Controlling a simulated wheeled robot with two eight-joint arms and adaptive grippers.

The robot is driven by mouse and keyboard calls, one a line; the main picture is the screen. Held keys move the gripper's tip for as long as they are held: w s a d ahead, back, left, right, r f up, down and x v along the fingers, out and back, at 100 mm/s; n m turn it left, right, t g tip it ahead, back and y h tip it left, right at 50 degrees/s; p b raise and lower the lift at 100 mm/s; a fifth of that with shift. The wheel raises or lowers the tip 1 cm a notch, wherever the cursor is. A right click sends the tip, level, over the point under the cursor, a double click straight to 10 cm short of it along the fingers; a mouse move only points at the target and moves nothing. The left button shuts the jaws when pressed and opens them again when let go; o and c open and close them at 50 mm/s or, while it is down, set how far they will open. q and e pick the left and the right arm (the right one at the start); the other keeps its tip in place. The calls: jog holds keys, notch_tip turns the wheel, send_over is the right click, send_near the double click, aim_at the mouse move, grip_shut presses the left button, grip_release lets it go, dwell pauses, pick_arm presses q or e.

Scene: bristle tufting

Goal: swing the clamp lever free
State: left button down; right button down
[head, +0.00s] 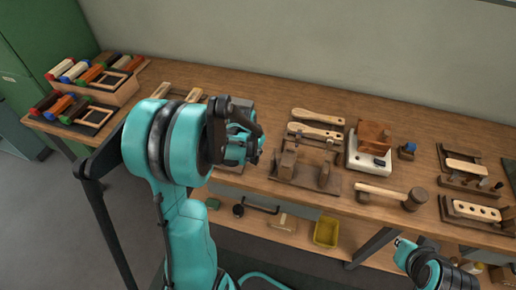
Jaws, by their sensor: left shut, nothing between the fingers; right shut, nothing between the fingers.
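My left gripper (243,138) is above the workbench, left of the middle, seen past my large teal arm. It looks shut and empty. My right gripper (408,252) shows at the lower right, in front of the bench edge, shut and empty. A dark bent lever with a round knob (239,210) hangs at the bench's front edge, below my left gripper and apart from it. It may be the clamp lever; I cannot tell for sure. A wooden fixture with two upright blocks (287,164) stands right of my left gripper. My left arm hides part of the bench.
The workbench (345,205) carries wooden brushes (318,117), a white device with a brown block (370,158), a mallet (405,199) and several jigs at the right. Racks of coloured rolls (72,108) stand at the left. A yellow bin (327,232) sits below.

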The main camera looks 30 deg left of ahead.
aim_at(254, 159)
pick_arm(q)
jog(key=s+m+h, duration=0.1)
jog(key=s+m, duration=0.2)
jog(key=m, duration=0.1)
jog(key=shift+s+m, duration=0.15)
jog(key=shift+m, duration=0.15)
jog(key=s+m, duration=0.1)
jog(key=s+m+g+h, duration=0.1)
jog(key=m, duration=0.1)
jog(key=shift+s+a+m, duration=0.2)
jog(key=shift+a+m, duration=0.1)
jog(key=shift+a, duration=0.1)
jog(key=s+a+m, duration=0.1)
jog(key=m, duration=0.1)
jog(key=s+a+m+g+h, duration=0.1)
jog(key=m, duration=0.1)
jog(key=shift+s+b, duration=0.2)
jog(key=shift+b, duration=0.1)
jog(key=shift+s+a+m, duration=0.4)
jog(key=shift+s+a, duration=0.05)
jog(key=shift+a, duration=0.05)
jog(key=shift+s+a, duration=0.15)
jog(key=shift+a, duration=0.2)
pick_arm(e)
jog(key=shift+s+a+f, duration=0.3)
jog(key=shift+s+f, duration=0.05)
jog(key=shift+s, duration=0.05)
pick_arm(q)
jog(key=shift+a, duration=0.1)
